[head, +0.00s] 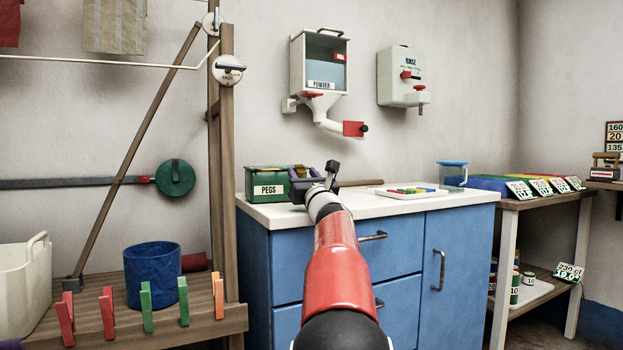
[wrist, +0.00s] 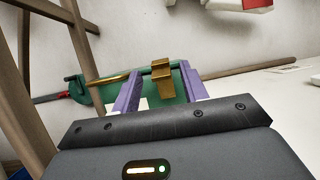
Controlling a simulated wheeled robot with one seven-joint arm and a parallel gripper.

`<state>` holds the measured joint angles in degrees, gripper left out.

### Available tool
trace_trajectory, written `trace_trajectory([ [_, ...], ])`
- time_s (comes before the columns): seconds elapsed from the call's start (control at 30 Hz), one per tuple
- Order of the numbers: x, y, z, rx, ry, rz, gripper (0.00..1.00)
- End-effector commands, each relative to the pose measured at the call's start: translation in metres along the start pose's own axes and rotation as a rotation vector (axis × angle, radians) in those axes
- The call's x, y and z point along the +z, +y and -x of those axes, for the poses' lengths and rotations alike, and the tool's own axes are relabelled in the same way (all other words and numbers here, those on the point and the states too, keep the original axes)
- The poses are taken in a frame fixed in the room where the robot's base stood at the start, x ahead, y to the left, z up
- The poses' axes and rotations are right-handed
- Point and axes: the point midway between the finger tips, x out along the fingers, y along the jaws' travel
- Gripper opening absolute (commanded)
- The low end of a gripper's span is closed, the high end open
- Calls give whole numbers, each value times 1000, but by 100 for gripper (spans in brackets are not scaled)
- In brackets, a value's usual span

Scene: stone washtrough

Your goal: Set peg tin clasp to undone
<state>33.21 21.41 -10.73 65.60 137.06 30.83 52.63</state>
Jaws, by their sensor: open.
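The peg tin (head: 262,177) is a green box with a white PEGS label, standing at the left end of the white counter. My gripper (head: 318,182) is at its right side in the head view, where my wrist hides part of it. In the wrist view, the tin (wrist: 107,95) shows behind the fingers. Its brass clasp (wrist: 162,80) appears between the two purple fingers of my gripper (wrist: 162,72), which are apart. A gap shows on each side of the clasp; I see no contact. I cannot tell clearly whether the clasp is fastened.
A brass rod (wrist: 110,78) runs along the tin, left of the clasp. A wooden stick (wrist: 250,72) extends to the right. The powder dispenser (head: 321,70) hangs above the counter (head: 460,198). A wooden post (head: 228,140) stands close on the left. A white tray (head: 408,194) lies to the right.

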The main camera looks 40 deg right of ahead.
Motion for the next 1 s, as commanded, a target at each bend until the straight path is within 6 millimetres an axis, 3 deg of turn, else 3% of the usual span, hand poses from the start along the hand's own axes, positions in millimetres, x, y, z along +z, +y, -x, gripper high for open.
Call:
trace_trajectory([
  [0.5,40,0,95,-2,-2,1,44],
  [0.7,48,0,113,0,-2,1,44],
  [1.0,48,0,116,0,0,0,44],
])
